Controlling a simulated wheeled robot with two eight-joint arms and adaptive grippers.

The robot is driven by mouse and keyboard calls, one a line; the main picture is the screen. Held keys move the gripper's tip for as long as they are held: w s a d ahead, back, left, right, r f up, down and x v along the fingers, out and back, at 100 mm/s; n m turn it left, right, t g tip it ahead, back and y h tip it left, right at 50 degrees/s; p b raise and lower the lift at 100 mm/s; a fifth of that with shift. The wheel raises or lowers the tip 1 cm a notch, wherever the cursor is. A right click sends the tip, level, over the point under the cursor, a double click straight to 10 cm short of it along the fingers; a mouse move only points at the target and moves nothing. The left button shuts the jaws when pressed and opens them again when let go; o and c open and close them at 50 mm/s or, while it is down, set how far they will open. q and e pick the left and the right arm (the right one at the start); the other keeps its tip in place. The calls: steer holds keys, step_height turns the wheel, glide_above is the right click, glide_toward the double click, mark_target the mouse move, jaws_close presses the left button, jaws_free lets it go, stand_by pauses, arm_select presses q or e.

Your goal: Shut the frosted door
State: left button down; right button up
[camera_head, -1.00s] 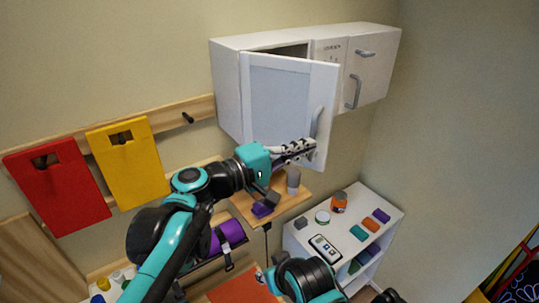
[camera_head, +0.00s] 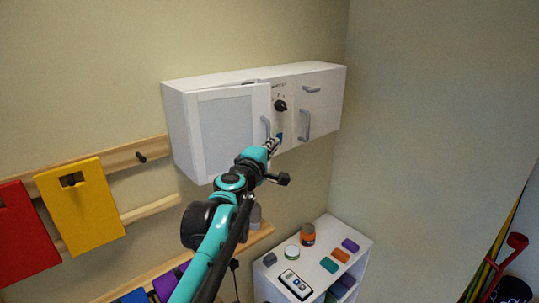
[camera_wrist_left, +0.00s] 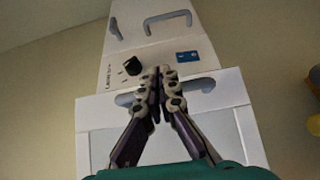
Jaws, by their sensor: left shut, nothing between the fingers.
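The frosted door (camera_head: 228,122) is the white-framed left door of the wall cabinet (camera_head: 178,125). It stands slightly ajar, with a thin dark gap at its top near the free edge. Its grey handle (camera_head: 266,128) is on the right side; in the left wrist view the frosted door (camera_wrist_left: 255,150) fills the bottom and its handle (camera_wrist_left: 203,85) lies behind the fingers. My left gripper (camera_head: 273,143) is shut and empty, with its tips at the door's free edge by the handle; contact is unclear. The left wrist view shows its fingers together (camera_wrist_left: 158,82). My right gripper is out of view.
Right of the door are a panel with a black knob (camera_head: 280,105), a blue card (camera_wrist_left: 187,57) and a section with two handles. Below are a wooden shelf (camera_head: 262,232) and a white shelf unit (camera_head: 345,237) with small items. Yellow (camera_head: 85,205) and red boards hang left.

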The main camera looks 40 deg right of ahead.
arm_select(q)
steer(key=shift+w+d, duration=0.25)
steer(key=shift+w, duration=0.45)
steer(key=shift+w+d, duration=0.25)
steer(key=shift+w, duration=0.45)
steer(key=shift+w+d, duration=0.25)
steer(key=shift+w, duration=0.45)
